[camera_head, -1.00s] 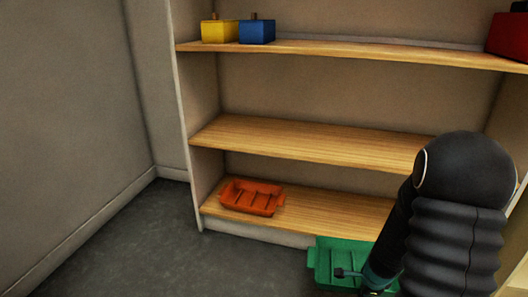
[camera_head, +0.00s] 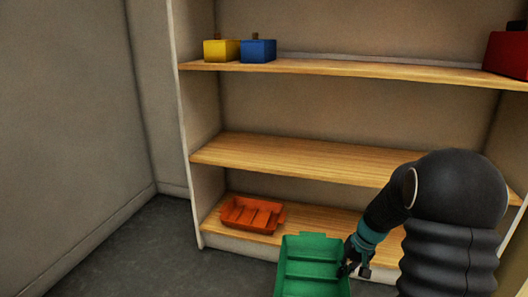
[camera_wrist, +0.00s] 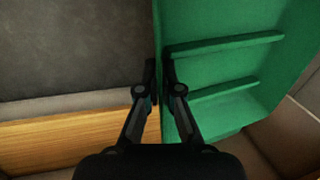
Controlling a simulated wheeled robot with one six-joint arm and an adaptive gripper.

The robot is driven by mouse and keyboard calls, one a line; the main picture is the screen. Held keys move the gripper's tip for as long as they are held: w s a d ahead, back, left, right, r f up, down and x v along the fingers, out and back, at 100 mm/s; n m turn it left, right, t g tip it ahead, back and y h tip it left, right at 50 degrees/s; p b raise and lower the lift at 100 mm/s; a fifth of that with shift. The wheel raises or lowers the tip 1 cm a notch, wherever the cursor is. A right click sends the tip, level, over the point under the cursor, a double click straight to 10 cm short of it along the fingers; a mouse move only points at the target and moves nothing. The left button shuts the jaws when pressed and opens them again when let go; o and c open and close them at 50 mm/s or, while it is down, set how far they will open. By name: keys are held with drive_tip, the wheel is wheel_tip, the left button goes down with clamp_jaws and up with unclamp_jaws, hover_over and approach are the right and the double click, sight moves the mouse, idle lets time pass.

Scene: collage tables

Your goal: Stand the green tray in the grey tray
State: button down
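The green tray (camera_head: 312,268) hangs in front of the shelf unit in the head view, at the bottom of the picture, tipped so that its ribbed inside shows. My gripper (camera_head: 350,267) is at its right edge. In the wrist view, the fingers of my gripper (camera_wrist: 160,75) are close together with the side wall of the green tray (camera_wrist: 225,70) between them. The tray's lower end is cut off in the head view. No grey tray shows in either view.
An orange tray (camera_head: 252,214) lies on the bottom shelf at the left. The middle shelf (camera_head: 290,158) looks empty where visible. Yellow (camera_head: 220,50), blue (camera_head: 258,51) and red (camera_head: 508,55) blocks stand on the top shelf. Open grey floor (camera_head: 150,260) lies at the left.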

sight(314, 285)
drive_tip(key=shift+w+a+r+n+g, duration=0.3)
drive_tip(key=shift+w+r+n, duration=0.1)
drive_tip(key=shift+n, duration=0.4)
drive_tip(key=shift+w+d, duration=0.1)
drive_tip(key=shift+w, duration=0.2)
drive_tip(key=shift+w+f, duration=0.15)
drive_tip(key=shift+f, duration=0.2)
drive_tip(key=shift+a+f+p, duration=0.15)
drive_tip(key=shift+a+p, duration=0.25)
drive_tip(key=shift+p, duration=0.5)
drive_tip(key=s+a+p, duration=0.1)
drive_tip(key=p, duration=0.1)
drive_tip(key=s+a+p, duration=0.1)
drive_tip(key=a+p, duration=0.1)
drive_tip(key=p, duration=0.1)
drive_tip(key=s+a+p, duration=0.1)
drive_tip(key=a+p, duration=0.1)
drive_tip(key=p, duration=0.1)
drive_tip(key=shift+a, duration=0.15)
drive_tip(key=shift+s+a+r+p, duration=0.25)
drive_tip(key=shift+a+r+p, duration=0.05)
drive_tip(key=shift+a+p, duration=0.25)
drive_tip(key=shift+f, duration=0.1)
